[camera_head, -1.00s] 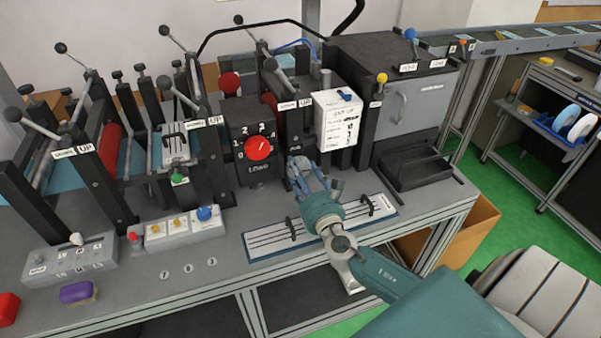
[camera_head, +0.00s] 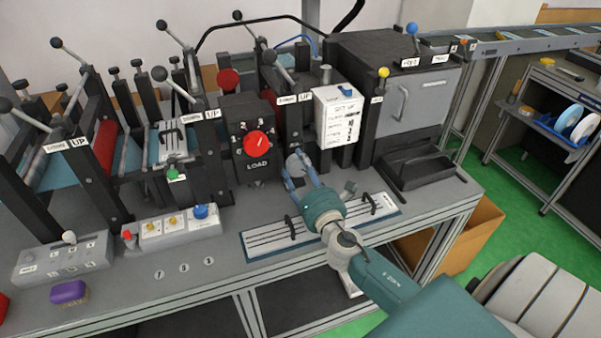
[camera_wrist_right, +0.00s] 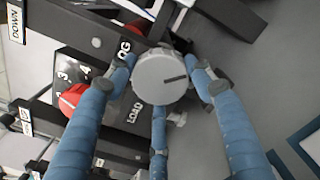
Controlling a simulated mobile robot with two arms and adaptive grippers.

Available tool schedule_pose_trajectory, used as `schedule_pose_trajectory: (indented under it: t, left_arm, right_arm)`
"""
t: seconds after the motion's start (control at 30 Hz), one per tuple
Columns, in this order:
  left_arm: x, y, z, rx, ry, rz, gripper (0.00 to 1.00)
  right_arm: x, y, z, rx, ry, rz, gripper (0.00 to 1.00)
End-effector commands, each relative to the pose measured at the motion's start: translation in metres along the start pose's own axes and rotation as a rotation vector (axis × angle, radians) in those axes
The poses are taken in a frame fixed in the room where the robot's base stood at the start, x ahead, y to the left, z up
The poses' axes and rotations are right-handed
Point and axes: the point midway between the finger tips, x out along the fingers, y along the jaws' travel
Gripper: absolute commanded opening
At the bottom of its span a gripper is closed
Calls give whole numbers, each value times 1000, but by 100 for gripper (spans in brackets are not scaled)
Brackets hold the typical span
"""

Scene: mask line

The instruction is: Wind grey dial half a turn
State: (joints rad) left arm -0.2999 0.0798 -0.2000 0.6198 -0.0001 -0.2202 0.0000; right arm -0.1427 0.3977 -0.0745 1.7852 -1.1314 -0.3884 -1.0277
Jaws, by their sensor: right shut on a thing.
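The grey dial (camera_wrist_right: 158,77) is a round knob with a ridged rim and a dark pointer line on its face. In the right wrist view the line runs from near the middle toward the right edge. The dial also shows in the head view (camera_head: 295,166), low beside the black LOAD box. My right gripper (camera_wrist_right: 162,88) has its blue fingers around the dial's rim and is shut on it. In the head view the right gripper (camera_head: 301,178) reaches up from the lower right, its fingers partly hiding the dial. My left gripper is in neither view.
A red pointer knob (camera_head: 257,144) sits on the black LOAD box above. A white card (camera_head: 338,115) hangs to the right. A slotted plate with black handles (camera_head: 268,240) lies below my gripper. A button box (camera_head: 175,226) and purple block (camera_head: 69,292) are at left.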

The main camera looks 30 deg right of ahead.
Motion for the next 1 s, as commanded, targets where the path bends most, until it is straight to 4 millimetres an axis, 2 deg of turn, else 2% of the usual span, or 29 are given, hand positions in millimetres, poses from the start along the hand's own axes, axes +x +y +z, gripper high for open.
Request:
schedule_pose_trajectory:
  t: [0.03, 0.6, 1.0]
  left_arm:
    - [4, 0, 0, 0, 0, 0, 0]
    - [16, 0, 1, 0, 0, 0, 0]
    - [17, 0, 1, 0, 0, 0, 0]
  right_arm:
    - [-3, -4, -10, 49, 14, -5, 26]
    - [-3, 0, -11, 562, 17, -8, 26]
    - [-3, 1, -10, 760, 16, -9, 26]
